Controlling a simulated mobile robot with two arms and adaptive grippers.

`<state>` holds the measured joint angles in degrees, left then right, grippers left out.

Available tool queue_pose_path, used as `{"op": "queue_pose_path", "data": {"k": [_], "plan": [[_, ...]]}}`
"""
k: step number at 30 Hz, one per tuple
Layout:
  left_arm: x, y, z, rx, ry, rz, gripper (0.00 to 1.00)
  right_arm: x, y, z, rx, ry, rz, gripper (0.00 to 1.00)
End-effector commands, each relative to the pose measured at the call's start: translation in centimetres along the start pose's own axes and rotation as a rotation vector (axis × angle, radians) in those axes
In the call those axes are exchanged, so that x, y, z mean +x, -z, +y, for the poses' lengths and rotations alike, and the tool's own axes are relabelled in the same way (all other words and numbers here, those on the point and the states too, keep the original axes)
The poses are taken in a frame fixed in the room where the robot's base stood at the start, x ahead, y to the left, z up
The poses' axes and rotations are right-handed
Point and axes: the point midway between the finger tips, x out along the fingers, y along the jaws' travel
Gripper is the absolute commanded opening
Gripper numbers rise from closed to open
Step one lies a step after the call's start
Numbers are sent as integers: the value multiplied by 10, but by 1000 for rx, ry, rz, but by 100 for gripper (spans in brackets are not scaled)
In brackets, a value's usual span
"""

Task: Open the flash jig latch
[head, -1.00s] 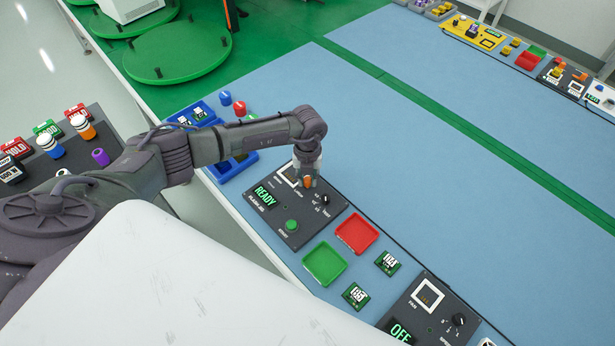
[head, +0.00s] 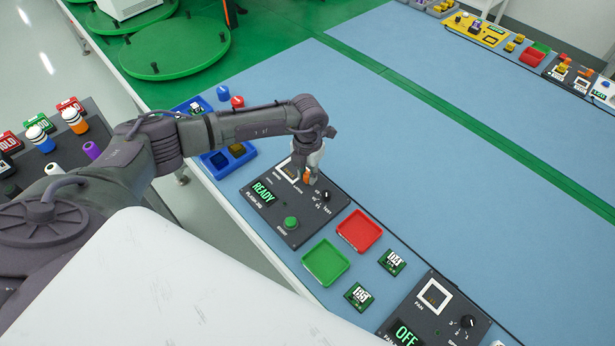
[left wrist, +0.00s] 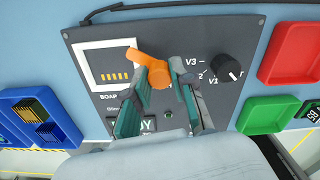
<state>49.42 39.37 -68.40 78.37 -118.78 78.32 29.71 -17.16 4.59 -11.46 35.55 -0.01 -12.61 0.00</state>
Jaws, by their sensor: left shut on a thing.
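The flash jig is a black panel (head: 262,222) with a green READY display, also in the left wrist view (left wrist: 205,105). Its orange latch (left wrist: 150,64) has a lever that points up-left over the edge of the white-framed board nest (left wrist: 92,60). My left gripper (head: 306,178) is over the panel. In the left wrist view its fingertips (left wrist: 155,88) are shut on the latch from both sides. In the head view the latch is mostly hidden by the fingers. My right gripper is not in view.
A black knob (left wrist: 227,67) is close right of the latch. A green start button (head: 291,222) is nearer. A red tray (head: 359,230) and a green tray (head: 326,262) lie to the right, a blue bin (head: 215,164) to the left. The blue mat beyond is clear.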

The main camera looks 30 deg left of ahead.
Motion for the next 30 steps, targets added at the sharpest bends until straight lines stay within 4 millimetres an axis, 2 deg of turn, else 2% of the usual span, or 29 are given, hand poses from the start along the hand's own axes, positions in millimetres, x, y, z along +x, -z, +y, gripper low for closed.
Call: {"op": "queue_pose_path", "data": {"k": [1, 18, 30], "plan": [[3, -1, 1, 44, -1, -4, 0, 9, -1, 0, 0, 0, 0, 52], [3, -2, 1, 582, -2, -5, 0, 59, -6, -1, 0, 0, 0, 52], [1, -1, 0, 889, -2, -5, 0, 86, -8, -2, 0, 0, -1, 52]]}}
